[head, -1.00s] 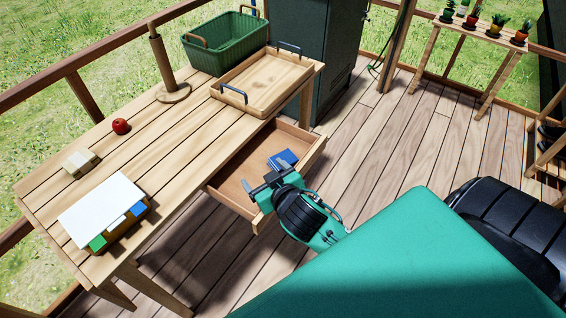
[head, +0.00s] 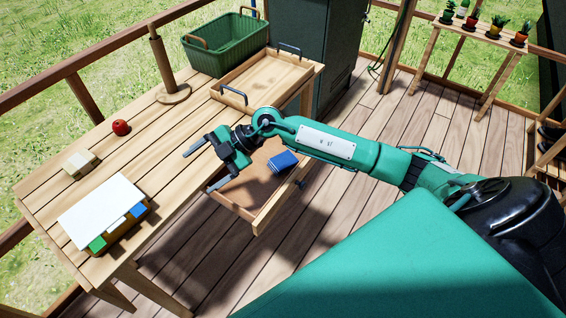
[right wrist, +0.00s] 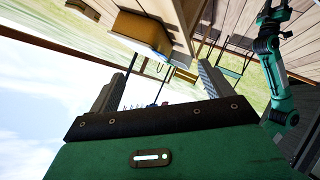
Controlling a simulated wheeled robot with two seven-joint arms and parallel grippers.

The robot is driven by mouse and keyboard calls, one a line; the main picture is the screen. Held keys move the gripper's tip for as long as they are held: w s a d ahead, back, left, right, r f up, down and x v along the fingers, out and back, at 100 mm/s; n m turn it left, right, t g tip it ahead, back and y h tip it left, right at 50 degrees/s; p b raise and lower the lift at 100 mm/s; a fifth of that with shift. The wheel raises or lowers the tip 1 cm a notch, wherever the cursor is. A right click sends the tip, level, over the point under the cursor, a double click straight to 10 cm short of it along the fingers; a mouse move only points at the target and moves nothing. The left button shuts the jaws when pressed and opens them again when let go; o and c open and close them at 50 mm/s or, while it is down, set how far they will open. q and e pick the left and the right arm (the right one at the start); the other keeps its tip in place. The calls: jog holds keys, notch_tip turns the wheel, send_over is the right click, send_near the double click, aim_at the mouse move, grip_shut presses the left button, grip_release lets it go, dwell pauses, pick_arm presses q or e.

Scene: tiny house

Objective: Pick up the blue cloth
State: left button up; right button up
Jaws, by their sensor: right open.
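A small folded blue cloth (head: 283,161) lies in the open wooden drawer (head: 242,212) under the table, toward its right side, in the head view. My right gripper (head: 198,172) is open and empty, above the drawer's left part and the table edge, left of the cloth and apart from it. The right wrist view shows its two fingers (right wrist: 160,90) spread with nothing held; I cannot make out the cloth there. What looks like my left gripper (right wrist: 275,14) shows at the top right of that view, too small to tell its jaws.
The wooden table (head: 150,130) carries a white board (head: 100,208) with coloured blocks, a red apple (head: 121,127), a wooden post (head: 160,65), a wooden tray (head: 262,80) and a green basket (head: 228,42). A dark cabinet (head: 315,50) stands behind. Deck right of the drawer is free.

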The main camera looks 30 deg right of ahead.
jog(key=w+d+f+m+g+h, duration=0.1)
jog(key=d+f+h, duration=0.15)
jog(key=d, duration=0.25)
jog(key=w+d+f+h, duration=0.1)
jog(key=d+h, duration=0.2)
jog(key=d, duration=0.2)
jog(key=m+g+h, duration=0.2)
jog(key=m+h, duration=0.2)
jog(key=h, duration=0.3)
send_over(283, 160)
jog(key=f, duration=0.7)
jog(key=shift+d, duration=0.3)
jog(key=shift+f+p, duration=0.35)
jog(key=shift+f, duration=0.1)
jog(key=f, duration=0.3)
jog(key=shift+a+f+p, duration=0.35)
jog(key=shift+f, duration=0.55)
pick_arm(q)
jog(key=s+a+f, duration=0.2)
jog(key=s+f, duration=0.7)
jog(key=shift+f, duration=0.35)
pick_arm(e)
jog(key=c, duration=1.1)
jog(key=shift+r, duration=0.1)
jog(key=shift+c, duration=0.2)
